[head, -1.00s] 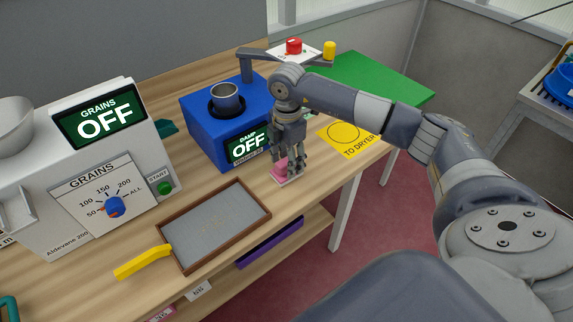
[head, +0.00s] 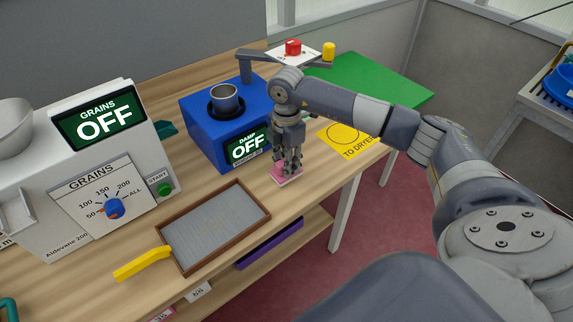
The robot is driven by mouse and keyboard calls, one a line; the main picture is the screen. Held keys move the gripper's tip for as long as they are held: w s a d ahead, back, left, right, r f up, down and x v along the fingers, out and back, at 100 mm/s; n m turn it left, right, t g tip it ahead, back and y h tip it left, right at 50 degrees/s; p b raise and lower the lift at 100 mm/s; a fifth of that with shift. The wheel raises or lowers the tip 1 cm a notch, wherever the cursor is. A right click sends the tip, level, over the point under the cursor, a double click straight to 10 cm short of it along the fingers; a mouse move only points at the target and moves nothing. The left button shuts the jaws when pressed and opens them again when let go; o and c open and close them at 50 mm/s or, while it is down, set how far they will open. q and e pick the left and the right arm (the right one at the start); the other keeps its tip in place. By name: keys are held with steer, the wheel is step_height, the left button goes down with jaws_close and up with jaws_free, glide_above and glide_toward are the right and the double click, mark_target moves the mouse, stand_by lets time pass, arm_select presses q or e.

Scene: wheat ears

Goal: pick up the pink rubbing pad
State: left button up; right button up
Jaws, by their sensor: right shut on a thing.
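The pink rubbing pad (head: 280,174) is at the table's front edge, in front of the blue damp meter, around a pale base plate. My right gripper (head: 287,168) points straight down over it, its fingers shut on the pad and hiding part of it. I cannot tell whether the pad is clear of the surface beneath it. My left gripper is not in view.
The blue damp meter (head: 197,129) with a metal cup (head: 225,97) stands close behind my right gripper. A brown-framed tray (head: 262,199) with a yellow handle (head: 143,263) lies to the left. The grain counter (head: 83,207), yellow card (head: 346,137) and green mat (head: 375,85) are also on the table.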

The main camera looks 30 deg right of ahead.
steer(key=shift+r, duration=0.4)
step_height(320, 180, up, 2)
steer(key=shift+r+b, duration=0.15)
steer(key=shift+b, duration=0.7)
steer(key=s+a+r+b, duration=0.1)
steer(key=s+a+b, duration=0.2)
steer(key=s+a, duration=0.7)
steer(key=shift+s+a+r+b, duration=0.25)
steer(key=shift+s+r+b, duration=0.1)
steer(key=shift+s, duration=0.75)
